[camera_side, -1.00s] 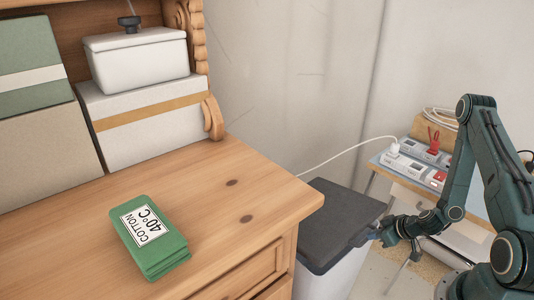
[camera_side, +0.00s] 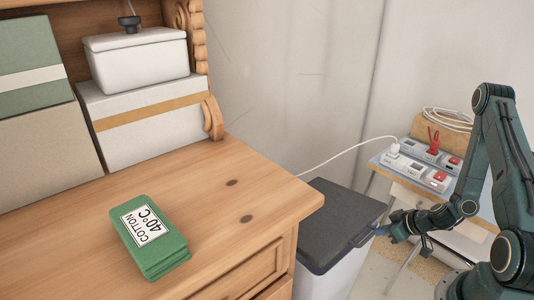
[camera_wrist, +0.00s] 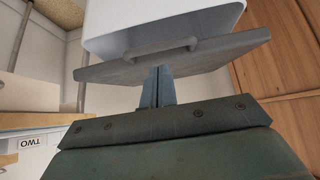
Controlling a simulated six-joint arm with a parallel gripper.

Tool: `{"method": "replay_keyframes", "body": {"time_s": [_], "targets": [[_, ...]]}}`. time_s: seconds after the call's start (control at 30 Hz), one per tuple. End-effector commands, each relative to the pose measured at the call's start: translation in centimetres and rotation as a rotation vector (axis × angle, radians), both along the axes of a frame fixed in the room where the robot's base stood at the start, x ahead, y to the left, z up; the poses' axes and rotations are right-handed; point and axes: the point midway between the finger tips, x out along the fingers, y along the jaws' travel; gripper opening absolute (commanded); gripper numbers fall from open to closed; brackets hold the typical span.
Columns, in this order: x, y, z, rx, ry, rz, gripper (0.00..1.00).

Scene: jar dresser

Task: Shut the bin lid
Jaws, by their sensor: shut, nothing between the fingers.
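The bin (camera_side: 335,276) is white and stands on the floor to the right of the dresser. Its dark grey lid (camera_side: 342,215) lies over the top and looks about level in the side view; I cannot tell whether a small gap remains under it. In the wrist view the lid (camera_wrist: 195,58), with a bar handle on its edge, and the white bin wall (camera_wrist: 160,22) appear upside down. My gripper (camera_side: 380,231) is shut and empty at the lid's right edge. Its fingers (camera_wrist: 157,86) point at the lid in the wrist view; contact is unclear.
The wooden dresser (camera_side: 235,200) borders the bin on the left, with green cards (camera_side: 150,238) on top. A small table (camera_side: 400,168) with power strips and a white cable stands behind my arm. The wall is close behind the bin.

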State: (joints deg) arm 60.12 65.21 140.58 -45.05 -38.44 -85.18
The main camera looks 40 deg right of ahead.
Motion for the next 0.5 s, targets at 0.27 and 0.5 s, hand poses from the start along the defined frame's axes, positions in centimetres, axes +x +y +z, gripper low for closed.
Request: {"method": "replay_keyframes", "body": {"time_s": [0.27,0.5], "targets": [[0.0,0.0,2.8,-0.001,-0.001,0.000,0.00],[0.0,0.0,4.7,-0.001,0.000,0.000,0.00]]}}
